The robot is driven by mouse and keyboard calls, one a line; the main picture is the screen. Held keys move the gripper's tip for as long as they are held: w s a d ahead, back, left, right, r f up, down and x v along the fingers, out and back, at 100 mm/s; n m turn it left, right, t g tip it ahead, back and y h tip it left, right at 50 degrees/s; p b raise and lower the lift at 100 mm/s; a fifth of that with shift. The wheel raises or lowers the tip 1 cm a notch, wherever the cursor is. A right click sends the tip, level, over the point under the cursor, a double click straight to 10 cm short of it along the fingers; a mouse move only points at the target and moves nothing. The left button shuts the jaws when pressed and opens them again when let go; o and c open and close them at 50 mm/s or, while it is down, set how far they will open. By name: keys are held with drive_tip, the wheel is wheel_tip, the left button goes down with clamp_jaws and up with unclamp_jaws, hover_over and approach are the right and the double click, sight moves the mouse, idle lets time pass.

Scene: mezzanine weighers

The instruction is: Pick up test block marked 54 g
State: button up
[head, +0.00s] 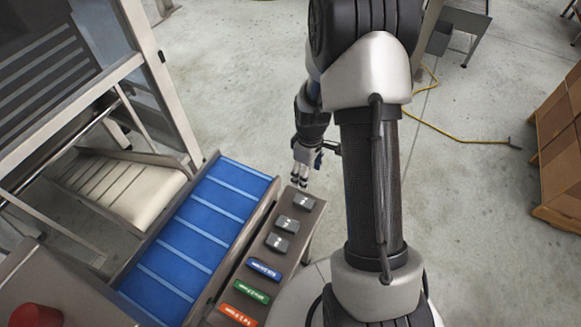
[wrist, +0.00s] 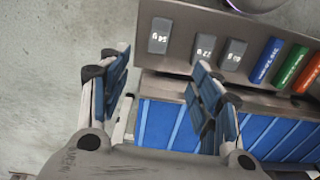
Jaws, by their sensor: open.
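The test block marked 54 g (wrist: 159,35) is a small dark grey block at the left end of a row in the wrist view. In the head view it appears as the far block (head: 303,202) of the row, near the end of a narrow metal shelf (wrist: 176,12). Two similar grey blocks, one (wrist: 203,47) and another (wrist: 233,54), lie beside it; their marks are hard to read. My gripper (wrist: 163,75) is open and empty, its fingers apart. In the head view my gripper (head: 302,168) hangs just beyond the shelf's far end, apart from the blocks.
Blue (head: 264,269), green (head: 252,291) and orange (head: 239,315) labelled bars lie on the same shelf. A blue slatted conveyor (head: 190,245) runs alongside it. A red button (head: 36,316) is at lower left. Concrete floor is open beyond; a yellow cable (head: 455,133) lies there.

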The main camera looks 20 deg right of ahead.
drive_tip(key=b, duration=0.4)
hover_over(304, 201)
wheel_tip(304, 201, down, 13)
drive_tip(key=shift+d+f, duration=0.1)
wheel_tip(304, 201, down, 5)
drive_tip(key=shift+f+b, duration=0.1)
drive_tip(key=shift+b, duration=0.9)
drive_tip(key=shift+c, duration=0.5)
drive_tip(key=c, duration=1)
drive_tip(key=shift+r, duration=0.2)
drive_tip(key=shift+c, duration=0.2)
